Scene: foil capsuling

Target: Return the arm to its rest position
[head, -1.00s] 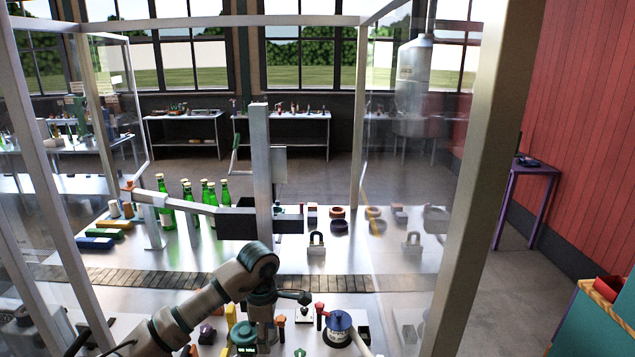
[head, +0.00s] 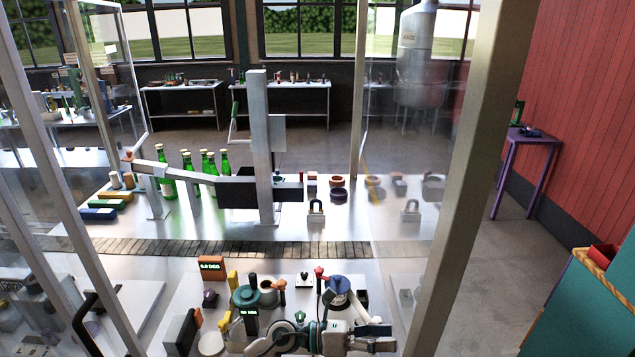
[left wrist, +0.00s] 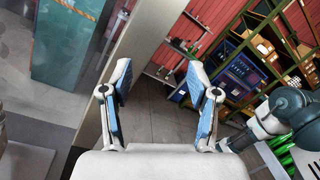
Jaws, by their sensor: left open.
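My left gripper (head: 378,338) is low in the head view, at the near edge of the worktable (head: 140,262), with its arm folded close below it. It points to the right. In the left wrist view my left gripper (left wrist: 160,78) is open, its two blue-padded fingers spread apart with nothing between them. Beyond them are floor, a red wall and shelving. My right gripper does not show.
Near my arm stand a blue-topped pot (head: 339,286), a teal-topped pot (head: 246,296) and an orange display (head: 211,267). A belt (head: 200,247) crosses behind. Green bottles (head: 187,172) stand beyond it. A frame post (head: 462,170) rises at right.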

